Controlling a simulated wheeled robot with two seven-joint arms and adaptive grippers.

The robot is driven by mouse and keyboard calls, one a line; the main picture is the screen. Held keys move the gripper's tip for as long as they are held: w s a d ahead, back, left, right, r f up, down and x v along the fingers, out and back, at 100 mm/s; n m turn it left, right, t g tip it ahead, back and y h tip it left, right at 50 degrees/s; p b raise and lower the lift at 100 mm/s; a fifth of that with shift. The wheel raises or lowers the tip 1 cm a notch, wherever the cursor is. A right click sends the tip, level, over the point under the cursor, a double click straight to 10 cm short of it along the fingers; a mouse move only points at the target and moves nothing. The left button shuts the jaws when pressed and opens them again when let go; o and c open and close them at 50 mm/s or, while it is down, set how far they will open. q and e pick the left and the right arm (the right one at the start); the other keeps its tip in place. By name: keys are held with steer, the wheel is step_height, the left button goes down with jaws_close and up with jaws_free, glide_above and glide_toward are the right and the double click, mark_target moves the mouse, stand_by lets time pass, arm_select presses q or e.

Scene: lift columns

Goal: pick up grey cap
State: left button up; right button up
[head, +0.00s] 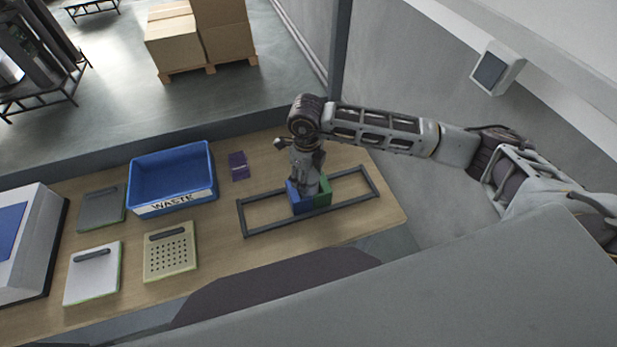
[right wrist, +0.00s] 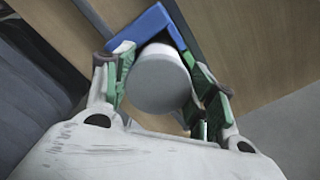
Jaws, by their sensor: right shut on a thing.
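A grey round cap (right wrist: 158,80) sits between the two fingers of my right gripper in the right wrist view. My right gripper (right wrist: 160,88) is shut on it, with one finger at each side. In the head view my right gripper (head: 308,183) points down, right at a blue block (head: 299,202) and a green block (head: 322,195). The cap is mostly hidden by the gripper there. The blue block (right wrist: 150,28) also shows just beyond the cap in the wrist view. I cannot tell whether the cap touches the blocks. My left gripper is not in view.
The blocks stand within a dark rectangular frame (head: 258,232) on the wooden table (head: 215,243). A purple block (head: 238,166), a blue WASTE bin (head: 172,207) and several flat panels, one perforated (head: 170,252), lie to the left. The table's right edge is close by.

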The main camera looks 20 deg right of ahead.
steer(key=shift+c, duration=0.4)
steer(key=shift+r, duration=0.85)
step_height(320, 180, up, 8)
steer(key=shift+r+b, duration=0.2)
steer(key=shift+b, duration=1)
